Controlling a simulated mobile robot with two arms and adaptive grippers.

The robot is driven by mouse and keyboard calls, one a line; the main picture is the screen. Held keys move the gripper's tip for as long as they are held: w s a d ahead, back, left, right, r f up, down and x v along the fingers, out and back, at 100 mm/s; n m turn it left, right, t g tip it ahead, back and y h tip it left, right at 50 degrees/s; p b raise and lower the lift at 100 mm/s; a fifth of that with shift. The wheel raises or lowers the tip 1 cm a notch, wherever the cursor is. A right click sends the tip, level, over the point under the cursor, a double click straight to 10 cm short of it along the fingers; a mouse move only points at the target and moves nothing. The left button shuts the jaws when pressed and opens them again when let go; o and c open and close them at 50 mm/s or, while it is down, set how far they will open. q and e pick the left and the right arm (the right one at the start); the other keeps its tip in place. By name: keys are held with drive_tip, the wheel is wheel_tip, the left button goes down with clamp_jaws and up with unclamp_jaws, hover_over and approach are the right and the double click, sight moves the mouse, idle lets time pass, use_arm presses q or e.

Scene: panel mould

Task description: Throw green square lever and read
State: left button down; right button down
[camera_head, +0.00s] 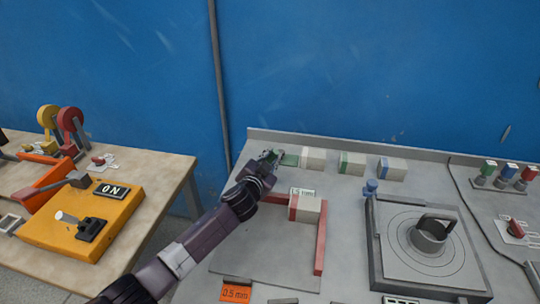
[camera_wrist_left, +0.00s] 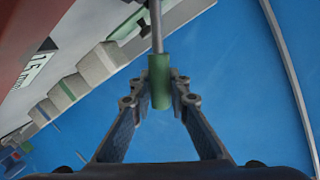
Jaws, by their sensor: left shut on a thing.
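In the left wrist view, a green grip (camera_wrist_left: 159,80) on a thin grey rod (camera_wrist_left: 157,28) sits between the fingers of my left gripper (camera_wrist_left: 160,95). The fingers are closed around it. In the head view my left gripper (camera_head: 268,158) is at the back left of the grey panel (camera_head: 345,232), near a flat green piece (camera_head: 290,159). The gripper hides most of the lever there, and I cannot tell its grip's exact shape. A label (camera_head: 303,192), which seems to read 1.5 mm, stands on the panel; it shows partly in the wrist view (camera_wrist_left: 38,65). My right gripper is out of view.
Several white blocks with coloured ends, such as the green one (camera_head: 352,163), line the panel's back. Red bars (camera_head: 320,238) and a round fixture (camera_head: 428,240) stand nearer. An orange 0.5 mm label (camera_head: 235,291) is in front. A yellow box (camera_head: 85,225) reading ON is left.

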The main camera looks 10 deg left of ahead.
use_arm(q)
drive_tip(key=shift+f, duration=0.15)
drive_tip(key=c, duration=1.8)
unclamp_jaws()
drive_tip(key=shift+d, duration=0.1)
drive_tip(key=shift+s, duration=0.1)
drive_tip(key=v, duration=1.2)
